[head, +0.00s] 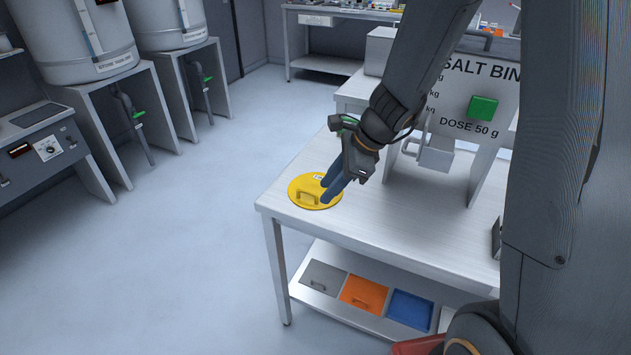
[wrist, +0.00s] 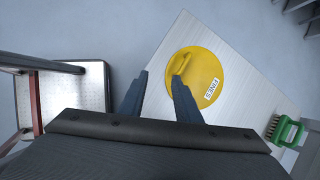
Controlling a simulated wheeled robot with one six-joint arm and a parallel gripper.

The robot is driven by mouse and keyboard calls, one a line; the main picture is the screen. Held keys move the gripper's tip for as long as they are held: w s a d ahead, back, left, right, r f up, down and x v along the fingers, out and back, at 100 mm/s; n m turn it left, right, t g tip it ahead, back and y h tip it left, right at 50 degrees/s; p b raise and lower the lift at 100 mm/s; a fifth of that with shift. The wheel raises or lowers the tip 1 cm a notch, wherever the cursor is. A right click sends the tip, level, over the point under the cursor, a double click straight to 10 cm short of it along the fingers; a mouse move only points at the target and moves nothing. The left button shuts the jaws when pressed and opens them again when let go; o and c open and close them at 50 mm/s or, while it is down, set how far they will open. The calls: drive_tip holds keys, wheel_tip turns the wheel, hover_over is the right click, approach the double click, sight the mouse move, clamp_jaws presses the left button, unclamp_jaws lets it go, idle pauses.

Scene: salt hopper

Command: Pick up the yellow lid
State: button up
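The yellow lid (head: 298,188) is a flat round disc lying on the left end of the white table (head: 407,235). It has a yellow bar handle (head: 307,196) and a white label, which reads "FINES" in the wrist view. The lid (wrist: 204,62) lies beyond my fingertips there, with its handle (wrist: 181,65) on its left side. My gripper (head: 332,187) is above the lid's right part in the head view. In the wrist view my gripper (wrist: 159,80) has its two fingers apart with nothing between them. The height of the fingertips above the lid is hard to tell.
A green-handled brush (wrist: 284,131) lies near the lid. A lower shelf holds grey, orange and blue lids (head: 410,309). Floor left of the table is clear.

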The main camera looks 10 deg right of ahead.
sight(310, 188)
drive_tip(key=w+m, duration=0.1)
drive_tip(key=w+f+m, duration=0.1)
drive_tip(key=w+m, duration=0.1)
drive_tip(key=w+a+m+t+p, duration=0.1)
drive_tip(key=w+m, duration=0.1)
drive_tip(key=shift+w+f+y, duration=0.1)
drive_tip(key=shift+f+y, duration=0.2)
drive_tip(key=shift+f, duration=0.05)
drive_tip(key=shift+p+x, duration=0.5)
drive_tip(key=shift+x, duration=2.2)
drive_tip(key=shift+a, duration=0.15)
clamp_jaws()
